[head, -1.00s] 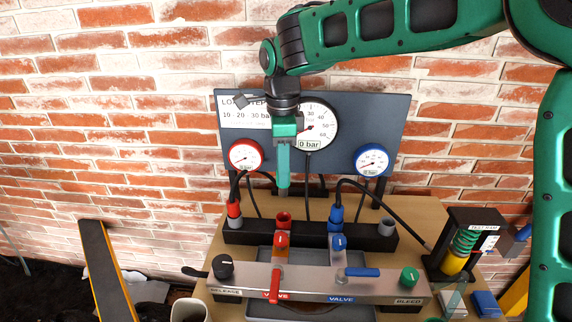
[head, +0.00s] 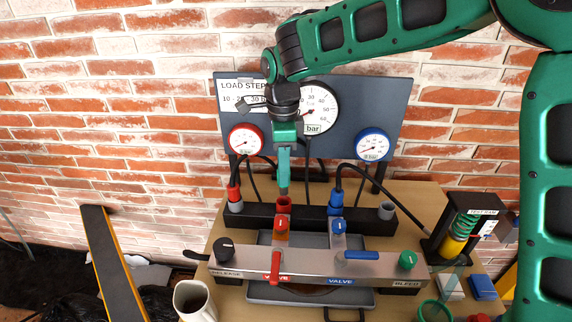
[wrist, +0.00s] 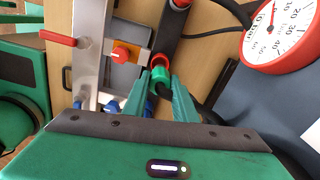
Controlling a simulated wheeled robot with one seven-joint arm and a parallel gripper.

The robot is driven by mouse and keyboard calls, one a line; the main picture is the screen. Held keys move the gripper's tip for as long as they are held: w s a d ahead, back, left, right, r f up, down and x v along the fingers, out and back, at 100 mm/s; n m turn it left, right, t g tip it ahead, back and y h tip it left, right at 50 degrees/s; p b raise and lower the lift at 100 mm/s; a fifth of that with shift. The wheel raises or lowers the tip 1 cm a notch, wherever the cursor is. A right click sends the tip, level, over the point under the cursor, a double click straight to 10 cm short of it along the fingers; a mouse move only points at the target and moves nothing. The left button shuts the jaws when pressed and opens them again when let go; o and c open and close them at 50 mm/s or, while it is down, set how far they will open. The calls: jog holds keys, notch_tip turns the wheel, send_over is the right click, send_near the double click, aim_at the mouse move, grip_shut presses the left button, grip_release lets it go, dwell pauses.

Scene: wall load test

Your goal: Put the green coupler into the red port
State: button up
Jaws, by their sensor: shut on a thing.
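The green coupler (wrist: 160,77) is between my gripper's fingertips (wrist: 160,88), with a dark end towards me in the wrist view. In the head view the fingers of my gripper (head: 283,188) point down and hide the coupler. The red port (head: 283,204) is an open red socket on the black block, just below the fingertips. In the wrist view the red port (wrist: 159,57) shows as a red rim right beyond the coupler, nearly in line with it. I cannot tell whether the coupler touches or enters it.
A red plug (head: 234,192) with a hose is left of the port, a blue plug (head: 335,199) right, then a grey socket (head: 386,210). The red valve lever (head: 275,266) and blue valve lever (head: 361,256) are in front. The gauge panel (head: 340,150) stands close behind.

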jog(key=shift+f, duration=3.05)
dwell(2.5)
jog(key=o, duration=1.6)
jog(key=shift+r, duration=0.1)
jog(key=shift+r, duration=3.95)
